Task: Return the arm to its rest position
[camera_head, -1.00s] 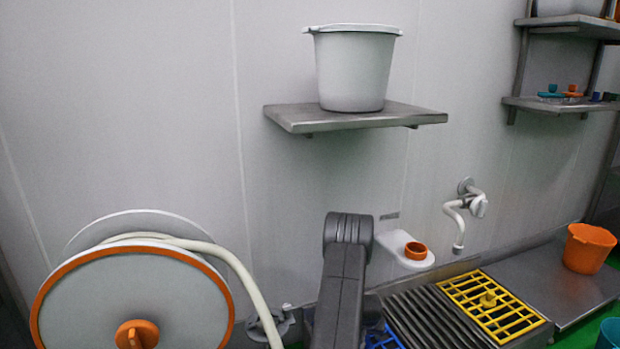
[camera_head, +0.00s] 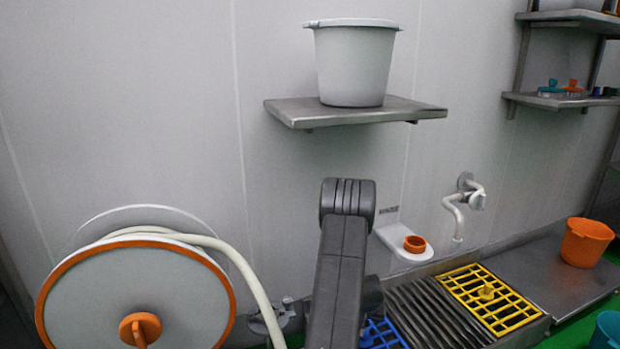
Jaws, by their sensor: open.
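My arm (camera_head: 342,255) shows as a dark grey link that rises from the bottom edge, a little right of the middle, to a ribbed joint at its top. It stands in front of the wall and hides part of the blue grid (camera_head: 383,335) and the floor behind it. My gripper is outside the picture or hidden, so its jaws and anything in them do not show.
A hose reel (camera_head: 135,290) stands at the lower left. A white bucket (camera_head: 352,65) sits on a wall shelf (camera_head: 420,111) above the arm. Right of the arm are a wall holder (camera_head: 405,252), a tap (camera_head: 465,205), a yellow grid (camera_head: 490,298) and an orange bucket (camera_head: 585,243).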

